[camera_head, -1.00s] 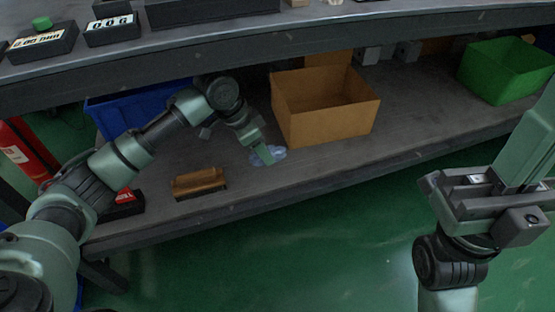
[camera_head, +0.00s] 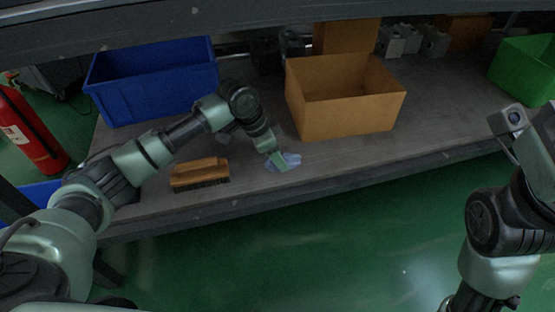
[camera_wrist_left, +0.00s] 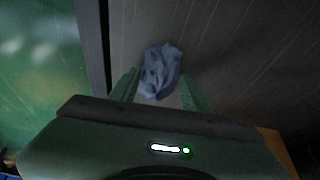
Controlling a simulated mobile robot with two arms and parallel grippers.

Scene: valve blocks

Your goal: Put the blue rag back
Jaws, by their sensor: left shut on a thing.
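The blue rag (camera_head: 289,160) is a small crumpled light-blue cloth at the grey lower shelf, near its front edge and in front of the cardboard box. My left gripper (camera_head: 277,160) points down and is shut on the rag. In the left wrist view the rag (camera_wrist_left: 160,72) bunches between the two green fingers, and part of it sticks out past the tips. I cannot tell whether the rag is clear of the shelf. Of my right arm, the wrist shows at the right edge of the head view; its fingertips are out of the picture.
On the lower shelf (camera_head: 330,160) stand an open blue bin (camera_head: 155,95) at left, an open cardboard box (camera_head: 350,112) in the middle and a green bin (camera_head: 525,68) at right. A wooden brush (camera_head: 200,175) lies left of the rag. The upper shelf edge (camera_head: 250,28) overhangs.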

